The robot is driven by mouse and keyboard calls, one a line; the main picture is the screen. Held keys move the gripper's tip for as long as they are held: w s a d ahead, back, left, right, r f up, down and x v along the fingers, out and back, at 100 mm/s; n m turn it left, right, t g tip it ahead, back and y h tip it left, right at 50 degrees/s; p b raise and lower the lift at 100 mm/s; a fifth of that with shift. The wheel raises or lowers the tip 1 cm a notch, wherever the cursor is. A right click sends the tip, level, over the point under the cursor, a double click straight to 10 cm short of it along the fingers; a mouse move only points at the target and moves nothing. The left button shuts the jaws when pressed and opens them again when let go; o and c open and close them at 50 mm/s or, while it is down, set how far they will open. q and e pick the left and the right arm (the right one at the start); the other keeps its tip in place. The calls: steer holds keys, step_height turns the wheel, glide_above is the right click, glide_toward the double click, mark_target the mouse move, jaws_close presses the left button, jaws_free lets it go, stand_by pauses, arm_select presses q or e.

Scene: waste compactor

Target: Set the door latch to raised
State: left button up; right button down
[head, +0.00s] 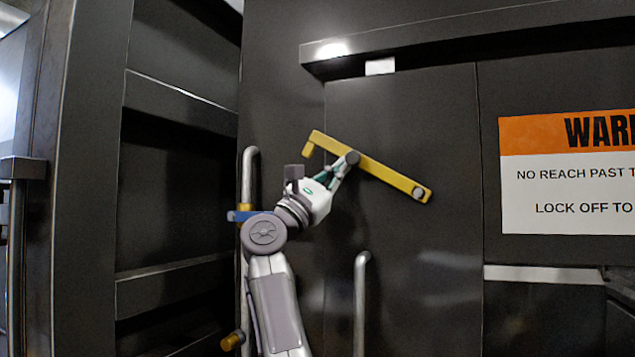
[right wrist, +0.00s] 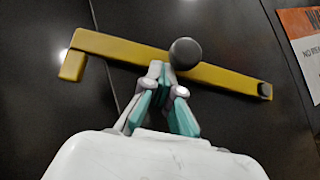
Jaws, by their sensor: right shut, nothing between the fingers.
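The door latch (head: 385,174) is a yellow bar on the dark door, with a pivot bolt at its right end. It is tilted, its hooked left end higher than its right end. A dark round knob (head: 352,157) sits on the bar left of its middle. My right gripper (head: 348,164) is shut and empty, its fingertips at the lower edge of the bar just beside the knob. In the right wrist view the latch (right wrist: 222,78) crosses above the fingertips (right wrist: 160,70), and the knob (right wrist: 185,53) is right of them. Contact is hard to tell. My left gripper is out of view.
An orange and white warning sign (head: 565,185) is on the panel at right. Vertical metal handles stand left (head: 250,165) and below (head: 361,300) my right gripper. A dark ledge (head: 400,50) runs above the latch.

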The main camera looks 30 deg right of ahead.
mark_target(354, 148)
steer(key=shift+s+d+r+p, duration=0.2)
steer(key=shift+s+d+r, duration=0.1)
steer(key=shift+r, duration=0.3)
steer(key=shift+s+d+r+p, duration=0.2)
steer(key=shift+s+d+r, duration=0.1)
steer(key=shift+r, duration=0.3)
steer(key=shift+s+d+r, duration=0.2)
steer(key=shift+s+r, duration=0.05)
steer(key=shift+r, duration=0.2)
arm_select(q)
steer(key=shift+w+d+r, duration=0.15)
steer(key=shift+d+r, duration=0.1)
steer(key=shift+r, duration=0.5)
arm_select(e)
steer(key=shift+s+d+r, duration=0.15)
steer(key=shift+r, duration=0.15)
